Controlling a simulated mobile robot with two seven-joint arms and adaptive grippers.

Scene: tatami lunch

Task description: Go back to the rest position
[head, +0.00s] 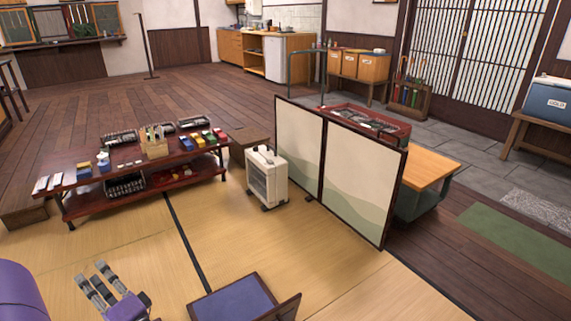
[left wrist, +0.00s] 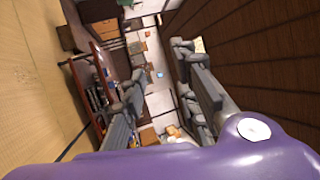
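My left gripper (head: 92,275) shows at the bottom left of the head view, grey fingers pointing up from a purple wrist. It is over the tatami (head: 120,250) and touches nothing that I can see. In the left wrist view my left gripper (left wrist: 159,68) has its two grey fingers apart, with nothing between them. My right gripper is in neither view.
A low dark table (head: 90,172) with baskets and small goods stands ahead on the left. A white heater (head: 267,178) and a folding screen (head: 357,180) stand at the middle. A blue-topped tray or seat (head: 232,303) lies near the bottom. Open tatami lies between.

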